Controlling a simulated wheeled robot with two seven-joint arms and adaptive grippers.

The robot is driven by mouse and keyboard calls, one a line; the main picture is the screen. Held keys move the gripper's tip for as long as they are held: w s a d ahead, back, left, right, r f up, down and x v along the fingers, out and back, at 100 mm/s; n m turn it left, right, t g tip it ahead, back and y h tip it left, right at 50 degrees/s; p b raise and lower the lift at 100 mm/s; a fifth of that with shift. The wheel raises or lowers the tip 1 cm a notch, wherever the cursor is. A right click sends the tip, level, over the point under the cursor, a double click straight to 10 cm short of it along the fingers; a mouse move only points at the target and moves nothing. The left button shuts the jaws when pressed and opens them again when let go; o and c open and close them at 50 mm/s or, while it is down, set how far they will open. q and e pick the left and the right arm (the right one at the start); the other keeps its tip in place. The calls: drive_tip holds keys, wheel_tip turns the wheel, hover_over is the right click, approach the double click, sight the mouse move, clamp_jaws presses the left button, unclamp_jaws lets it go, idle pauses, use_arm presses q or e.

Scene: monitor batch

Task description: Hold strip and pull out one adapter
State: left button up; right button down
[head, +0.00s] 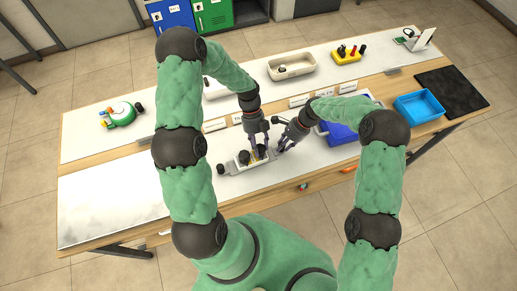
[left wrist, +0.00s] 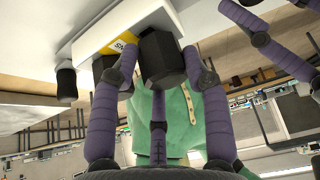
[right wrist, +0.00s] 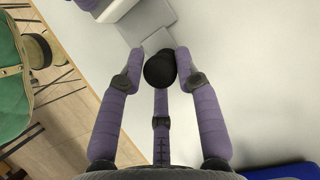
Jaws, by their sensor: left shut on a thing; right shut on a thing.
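The white power strip (head: 235,167) lies on the near part of the workbench, with a black knob (head: 221,169) at its left end. Dark adapters and a yellow label show on it, partly hidden by my left gripper (head: 259,150). In the left wrist view, my left gripper (left wrist: 158,75) is shut on a black adapter (left wrist: 162,58) at the strip (left wrist: 125,30); another adapter is partly behind the yellow label (left wrist: 122,45). My right gripper (right wrist: 157,65) is shut on a black knob (right wrist: 158,72) on a grey plate (right wrist: 157,42) at the strip's right end.
A blue bin (head: 340,133) stands right of the strip, partly behind my right arm. A light blue tray (head: 419,107) and dark mat (head: 452,92) are farther right. The bench's left front (head: 105,205) is clear.

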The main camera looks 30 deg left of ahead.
use_arm(q)
drive_tip(key=shift+r, duration=2.25)
use_arm(e)
drive_tip(key=c, duration=0.8)
unclamp_jaws()
drive_tip(key=v, duration=1.2)
drive_tip(key=shift+d, duration=0.1)
